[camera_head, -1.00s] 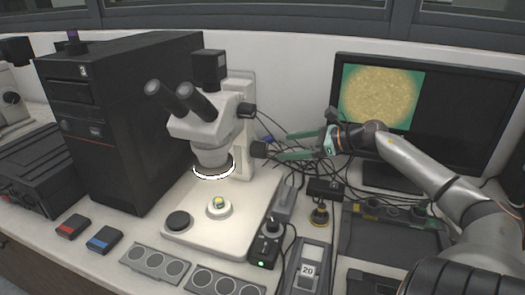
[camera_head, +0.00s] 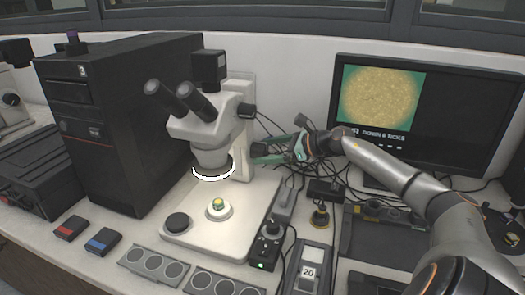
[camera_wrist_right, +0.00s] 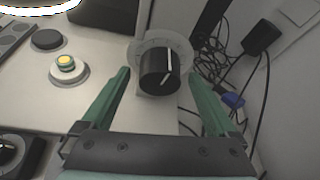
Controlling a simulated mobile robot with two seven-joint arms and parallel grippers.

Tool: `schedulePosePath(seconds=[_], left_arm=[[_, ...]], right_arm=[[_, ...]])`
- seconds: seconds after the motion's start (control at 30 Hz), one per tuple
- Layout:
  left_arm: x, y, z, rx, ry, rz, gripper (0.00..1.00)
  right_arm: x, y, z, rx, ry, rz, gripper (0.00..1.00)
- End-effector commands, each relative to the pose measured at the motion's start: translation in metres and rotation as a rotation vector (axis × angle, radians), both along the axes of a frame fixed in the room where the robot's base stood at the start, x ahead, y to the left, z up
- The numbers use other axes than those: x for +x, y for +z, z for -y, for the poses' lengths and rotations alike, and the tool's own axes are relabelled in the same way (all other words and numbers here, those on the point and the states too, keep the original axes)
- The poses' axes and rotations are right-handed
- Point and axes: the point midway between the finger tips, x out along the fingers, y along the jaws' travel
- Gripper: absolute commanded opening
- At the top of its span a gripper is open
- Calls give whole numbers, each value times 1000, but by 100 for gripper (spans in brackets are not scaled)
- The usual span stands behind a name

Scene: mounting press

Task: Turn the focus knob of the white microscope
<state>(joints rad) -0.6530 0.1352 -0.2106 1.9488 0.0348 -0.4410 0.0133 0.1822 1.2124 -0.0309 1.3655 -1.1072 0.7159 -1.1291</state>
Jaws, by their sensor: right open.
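The white microscope (camera_head: 205,128) stands on its pale base in the middle of the head view. Its black focus knob (camera_head: 258,149) sticks out on the right side of its column. In the right wrist view the knob (camera_wrist_right: 160,72) has a white line on its face and a pale dial ring behind it. My right gripper (camera_head: 284,147) is right of the knob, its green fingers open. In the right wrist view the fingertips (camera_wrist_right: 159,73) lie on either side of the knob, with a visible gap on each side. My left gripper is not in view.
A monitor (camera_head: 465,115) stands behind my right arm, showing a yellow disc and partly hidden text reading "DOWN 6 TICKS". Cables (camera_wrist_right: 215,75) hang right of the knob. A black computer tower (camera_head: 110,130) is at left. A small sample (camera_head: 218,205) sits on the microscope base.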

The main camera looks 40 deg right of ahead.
Motion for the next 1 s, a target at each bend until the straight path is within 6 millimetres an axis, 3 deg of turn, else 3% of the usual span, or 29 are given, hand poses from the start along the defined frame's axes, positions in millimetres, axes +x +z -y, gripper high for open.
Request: schedulePosePath(seconds=[0.23,0.63,1.0], left_arm=[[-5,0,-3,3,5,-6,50],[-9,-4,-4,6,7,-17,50],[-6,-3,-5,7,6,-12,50]], right_arm=[[12,-4,-5,1,2,1,94],[14,-5,-7,-2,2,-1,92],[14,-5,-7,-1,3,0,51]])
